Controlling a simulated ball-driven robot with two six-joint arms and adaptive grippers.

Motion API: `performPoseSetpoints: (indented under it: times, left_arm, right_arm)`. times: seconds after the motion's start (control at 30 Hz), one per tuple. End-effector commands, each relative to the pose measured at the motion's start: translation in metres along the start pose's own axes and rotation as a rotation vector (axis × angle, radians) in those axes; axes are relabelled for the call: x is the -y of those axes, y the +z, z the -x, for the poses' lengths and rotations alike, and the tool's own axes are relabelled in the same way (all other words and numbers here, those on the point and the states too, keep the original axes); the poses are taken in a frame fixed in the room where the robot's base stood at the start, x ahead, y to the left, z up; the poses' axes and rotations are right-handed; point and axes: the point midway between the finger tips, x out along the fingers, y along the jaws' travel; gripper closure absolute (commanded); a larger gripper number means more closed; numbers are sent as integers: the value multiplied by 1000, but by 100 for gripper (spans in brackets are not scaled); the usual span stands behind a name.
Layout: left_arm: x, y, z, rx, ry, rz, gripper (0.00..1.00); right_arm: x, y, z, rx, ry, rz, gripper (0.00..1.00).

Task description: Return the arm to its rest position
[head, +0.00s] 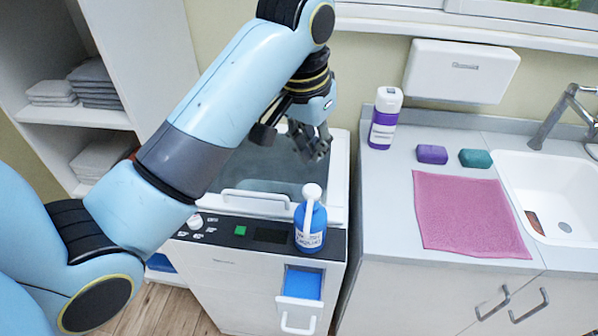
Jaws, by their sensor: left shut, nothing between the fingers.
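My left arm comes in from the left and bends down over a white top-loading machine (210,272). My left gripper (318,152) is shut and empty. It hangs above the back right of the machine's lid area. A blue bottle with a white pump top (310,225) stands on the machine's control panel, below the gripper in the picture and apart from it. My right gripper is not in view.
A detergent drawer (298,312) stands open at the machine's front. On the counter (385,230) are a white and purple bottle (385,118), purple and green sponges (432,154), a pink cloth (468,214) and a sink (555,195). Shelves (78,115) with folded towels stand left.

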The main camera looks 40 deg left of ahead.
Motion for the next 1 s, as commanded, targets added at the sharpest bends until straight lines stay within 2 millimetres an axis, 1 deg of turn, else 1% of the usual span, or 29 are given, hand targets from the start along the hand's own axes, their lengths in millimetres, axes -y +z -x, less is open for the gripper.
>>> performPoseSetpoints:
  times: [0.33,0.43,0.47,0.53,0.7,0.8,1.0]
  left_arm:
    - [0,0,0,0,0,0,100]
    - [1,8,-3,-3,-4,-2,100]
    - [2,15,-5,-3,-7,-4,100]
    - [4,36,-9,-13,-16,-13,100]
    - [10,95,-9,-50,-43,-45,100]
    - [12,122,-4,-69,-53,-62,100]
    - [14,164,11,-100,-67,-93,100]
  right_arm:
    - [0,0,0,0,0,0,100]
    - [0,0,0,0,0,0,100]
    - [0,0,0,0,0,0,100]
    - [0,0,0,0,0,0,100]
    - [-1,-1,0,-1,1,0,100]
    - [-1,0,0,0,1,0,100]
    - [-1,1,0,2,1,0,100]
